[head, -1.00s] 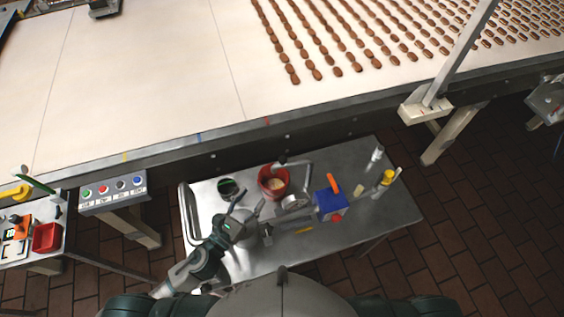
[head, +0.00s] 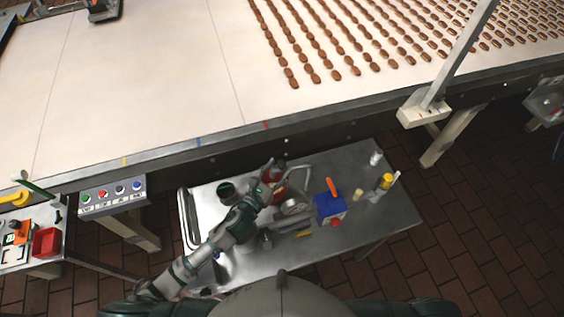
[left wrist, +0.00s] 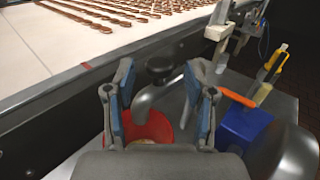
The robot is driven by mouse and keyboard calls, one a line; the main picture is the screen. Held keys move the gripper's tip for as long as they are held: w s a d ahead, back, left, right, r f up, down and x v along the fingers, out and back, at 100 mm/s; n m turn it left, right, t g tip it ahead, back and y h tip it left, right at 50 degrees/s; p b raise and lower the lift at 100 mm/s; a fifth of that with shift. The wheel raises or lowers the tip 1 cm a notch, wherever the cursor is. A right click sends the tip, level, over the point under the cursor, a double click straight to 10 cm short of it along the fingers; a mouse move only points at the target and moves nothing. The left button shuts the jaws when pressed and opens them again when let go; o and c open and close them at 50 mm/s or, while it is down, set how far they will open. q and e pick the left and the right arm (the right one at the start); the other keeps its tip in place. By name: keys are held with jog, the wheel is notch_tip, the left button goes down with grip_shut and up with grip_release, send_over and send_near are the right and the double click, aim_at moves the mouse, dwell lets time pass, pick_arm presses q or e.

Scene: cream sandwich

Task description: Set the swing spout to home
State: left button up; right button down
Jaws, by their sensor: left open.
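The swing spout (left wrist: 143,101) is a grey bent pipe with a black round knob (left wrist: 160,67) at its top in the left wrist view. It stands over a red bowl (left wrist: 158,128). My left gripper (left wrist: 162,98) is open, with its two blue-padded fingers on either side of the pipe. I cannot tell whether a finger touches it. In the head view my left gripper (head: 274,178) is over the red bowl and hides much of the bowl and spout. My right gripper is not in view.
The steel table (head: 361,225) also holds a blue box (head: 330,208) with an orange handle, a round metal strainer (head: 293,206) and a yellow-topped item (head: 386,181). The conveyor (head: 150,75) runs behind. A button panel (head: 113,195) stands at left.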

pick_arm(q)
jog(key=shift+x, duration=1.3)
jog(key=shift+a, duration=0.1)
grip_shut()
